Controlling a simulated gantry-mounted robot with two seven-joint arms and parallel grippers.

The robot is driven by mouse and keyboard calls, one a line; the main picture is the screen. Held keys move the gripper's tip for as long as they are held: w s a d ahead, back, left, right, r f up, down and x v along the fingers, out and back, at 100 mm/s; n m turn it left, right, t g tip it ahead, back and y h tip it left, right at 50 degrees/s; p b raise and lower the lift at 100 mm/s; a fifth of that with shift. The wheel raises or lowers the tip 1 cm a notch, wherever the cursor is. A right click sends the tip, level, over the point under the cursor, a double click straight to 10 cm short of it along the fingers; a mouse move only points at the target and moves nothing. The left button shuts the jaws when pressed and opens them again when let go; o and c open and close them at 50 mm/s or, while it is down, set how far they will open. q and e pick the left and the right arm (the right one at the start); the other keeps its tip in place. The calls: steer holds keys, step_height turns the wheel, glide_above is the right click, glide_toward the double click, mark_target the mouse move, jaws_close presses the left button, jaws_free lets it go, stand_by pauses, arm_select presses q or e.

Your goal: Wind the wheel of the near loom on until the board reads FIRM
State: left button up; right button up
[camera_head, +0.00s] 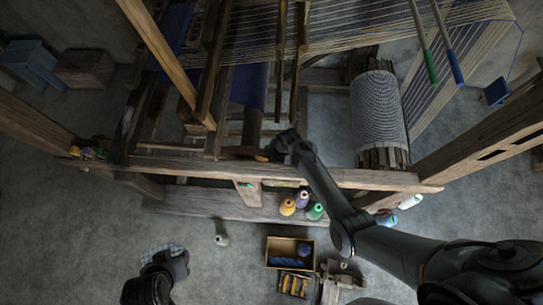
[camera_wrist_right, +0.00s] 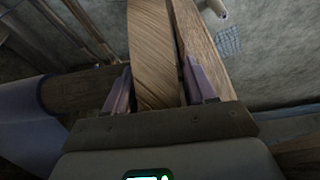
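The wheel (camera_head: 244,153) is a small wooden disc, seen nearly edge-on at the front beam of the near loom. In the right wrist view its grained rim (camera_wrist_right: 155,50) stands between my right fingers (camera_wrist_right: 160,88). The fingers flank the rim closely; whether they press on it is unclear. In the head view my right gripper (camera_head: 280,146) is at the wheel's right side. My left gripper (camera_head: 165,264) is low at the left, away from the loom, its fingers unclear. A small wooden plate with a green mark (camera_head: 248,186) is below the beam. I can read no word on any board.
The loom's front beam (camera_head: 350,178) runs below the wheel. Several thread cones (camera_head: 302,199) stand in front of it. An open box (camera_head: 290,253) is on the floor, with a lone cone (camera_head: 221,240) to its left. A wound cloth roll (camera_head: 378,115) is at right.

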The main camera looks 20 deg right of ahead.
steer(key=shift+o, duration=0.4)
steer(key=shift+r, duration=0.1)
steer(key=shift+r, duration=0.2)
steer(key=p+v, duration=0.2)
steer(key=v, duration=0.6)
steer(key=shift+r+p, duration=0.35)
steer(key=shift+v, duration=0.8)
steer(key=shift+s+d, duration=0.1)
steer(key=shift+d, duration=0.05)
